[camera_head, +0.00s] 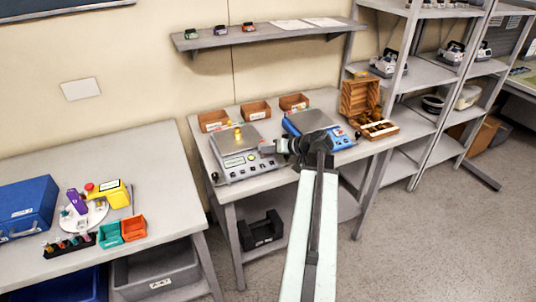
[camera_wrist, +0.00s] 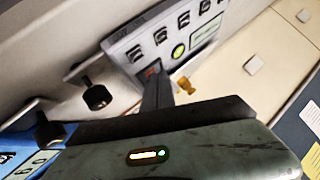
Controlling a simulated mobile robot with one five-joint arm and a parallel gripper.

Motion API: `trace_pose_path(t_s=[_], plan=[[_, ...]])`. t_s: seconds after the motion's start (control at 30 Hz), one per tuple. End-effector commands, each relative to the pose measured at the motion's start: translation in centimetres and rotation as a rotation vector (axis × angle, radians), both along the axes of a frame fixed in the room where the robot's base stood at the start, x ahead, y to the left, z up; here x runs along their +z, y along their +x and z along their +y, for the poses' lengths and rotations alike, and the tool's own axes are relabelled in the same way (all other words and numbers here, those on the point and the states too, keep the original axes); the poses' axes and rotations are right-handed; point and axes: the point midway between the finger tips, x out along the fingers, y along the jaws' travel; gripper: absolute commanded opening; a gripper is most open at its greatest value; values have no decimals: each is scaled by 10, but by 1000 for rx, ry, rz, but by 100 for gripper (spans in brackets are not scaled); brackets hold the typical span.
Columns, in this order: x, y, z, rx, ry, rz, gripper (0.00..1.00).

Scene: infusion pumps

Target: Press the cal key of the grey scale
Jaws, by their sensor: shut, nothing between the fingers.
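The grey scale (camera_head: 237,160) stands on the middle table with a brass weight (camera_head: 238,135) on its pan. In the wrist view its front panel (camera_wrist: 128,40) shows tilted, with several dark keys, a round green key (camera_wrist: 178,51) and a pale display (camera_wrist: 208,34). The key labels are too small to read, so I cannot tell which is cal. My gripper (camera_head: 268,150) is at the right end of the panel. In the wrist view its shut fingers (camera_wrist: 153,72) point at the panel beside a small red patch; I cannot tell whether they touch. The fingers hide part of the panel.
A blue scale (camera_head: 318,128) stands close right of the grey one, partly behind my arm. An open wooden weight box (camera_head: 360,98) is farther right. Several brown bins (camera_head: 256,111) line the table's back. A wall shelf (camera_head: 265,36) hangs above.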

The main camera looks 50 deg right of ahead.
Motion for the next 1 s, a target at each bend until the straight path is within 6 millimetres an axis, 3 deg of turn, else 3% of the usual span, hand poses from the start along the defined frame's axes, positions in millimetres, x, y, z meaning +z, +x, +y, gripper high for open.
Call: trace_pose_path(t_s=[0.47,0.8,1.0], plan=[[-3,1,0,0,0,1,0],[13,-2,2,0,0,0,0],[12,-3,2,1,0,-1,0]])
